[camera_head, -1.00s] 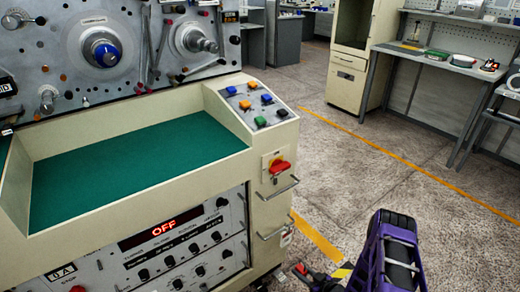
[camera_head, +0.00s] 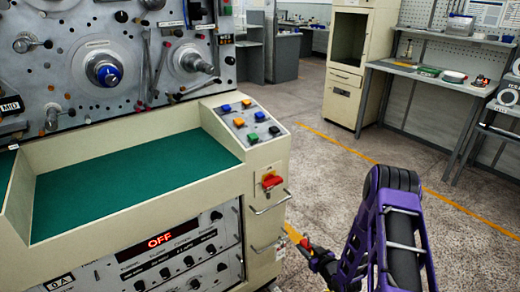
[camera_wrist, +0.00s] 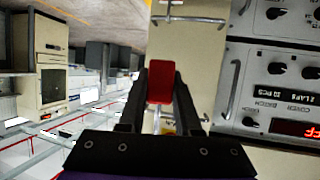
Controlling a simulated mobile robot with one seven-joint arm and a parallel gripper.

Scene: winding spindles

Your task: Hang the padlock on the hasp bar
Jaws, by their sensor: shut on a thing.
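My gripper (camera_wrist: 160,80) is shut on the red padlock (camera_wrist: 160,88), whose red body sits between the two dark fingertips in the wrist view. In the head view a small red part, likely the padlock (camera_head: 305,243), shows at the tip of my gripper (camera_head: 314,252), low and to the right of the cream machine. A metal bar (camera_head: 271,205) sticks out of the machine's narrow front face below a red switch; a similar bar (camera_head: 268,244) is lower. I cannot tell which is the hasp bar. The padlock and bars appear apart. The shackle is not clear.
The control panel (camera_head: 180,250) with knobs and an OFF display is to the left. Open floor (camera_head: 340,170) lies right of the machine. A workbench (camera_head: 430,75) stands at the back right.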

